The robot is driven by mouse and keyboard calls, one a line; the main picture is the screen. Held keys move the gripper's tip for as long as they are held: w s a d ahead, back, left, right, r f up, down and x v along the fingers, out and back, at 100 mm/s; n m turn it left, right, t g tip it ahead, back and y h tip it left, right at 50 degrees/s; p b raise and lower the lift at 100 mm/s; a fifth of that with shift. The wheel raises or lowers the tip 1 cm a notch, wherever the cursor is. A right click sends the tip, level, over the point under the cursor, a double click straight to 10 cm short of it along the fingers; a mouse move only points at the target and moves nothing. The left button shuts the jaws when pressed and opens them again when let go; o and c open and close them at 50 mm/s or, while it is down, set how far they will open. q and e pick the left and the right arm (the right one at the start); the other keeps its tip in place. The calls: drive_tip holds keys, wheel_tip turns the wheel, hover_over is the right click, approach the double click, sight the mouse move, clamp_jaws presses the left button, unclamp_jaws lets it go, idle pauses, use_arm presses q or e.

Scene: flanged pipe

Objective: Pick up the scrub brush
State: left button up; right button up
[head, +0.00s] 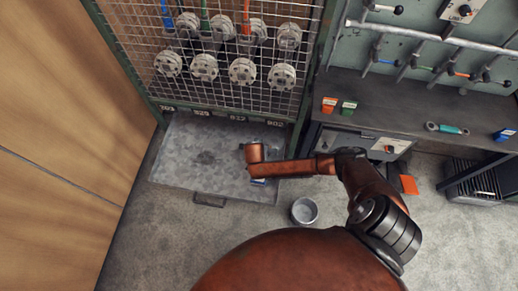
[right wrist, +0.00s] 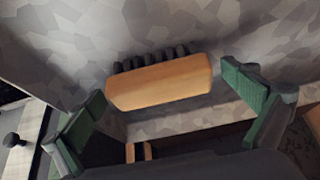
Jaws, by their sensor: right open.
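The scrub brush (right wrist: 160,84) shows in the right wrist view as a light wooden block with a row of dark bristles along its far edge. It lies against a grey mottled surface. My right gripper (right wrist: 166,90) is open, with one green-padded finger on each side of the brush. Gaps show between the pads and the block, and the brush is not held. In the head view my right arm reaches left over the grey metal plate (head: 190,150); the brush cannot be made out there, and my right fingers are hidden. My left gripper is not in view.
A wire mesh cage (head: 235,50) with flanged pipes stands behind the plate. A round metal container (head: 304,210) is on the floor near my arm. Wooden panels (head: 60,130) close the left side.

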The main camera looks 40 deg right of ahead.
drive_tip(key=shift+c, duration=0.4)
drive_tip(key=c, duration=1.2)
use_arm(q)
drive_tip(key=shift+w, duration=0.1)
use_arm(e)
drive_tip(key=shift+r, duration=0.2)
drive_tip(key=shift+r, duration=0.15)
wheel_tip(320, 180, up, 3)
drive_tip(key=shift+p, duration=0.95)
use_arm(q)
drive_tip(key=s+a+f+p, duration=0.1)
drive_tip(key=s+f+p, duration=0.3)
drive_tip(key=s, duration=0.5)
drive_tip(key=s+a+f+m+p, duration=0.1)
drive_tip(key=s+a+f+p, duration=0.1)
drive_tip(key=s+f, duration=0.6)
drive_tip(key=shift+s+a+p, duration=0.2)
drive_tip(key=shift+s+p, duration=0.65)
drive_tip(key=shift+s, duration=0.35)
use_arm(e)
drive_tip(key=shift+s+a+r, duration=1.45)
drive_tip(key=shift+s+r, duration=0.1)
drive_tip(key=shift+s, duration=0.3)
drive_tip(key=shift+s+a+r, duration=1.4)
drive_tip(key=shift+s+r, duration=0.2)
drive_tip(key=shift+s, duration=0.25)
drive_tip(key=shift+s+a+r, duration=1.45)
drive_tip(key=shift+s+r, duration=0.1)
drive_tip(key=shift+s, duration=0.3)
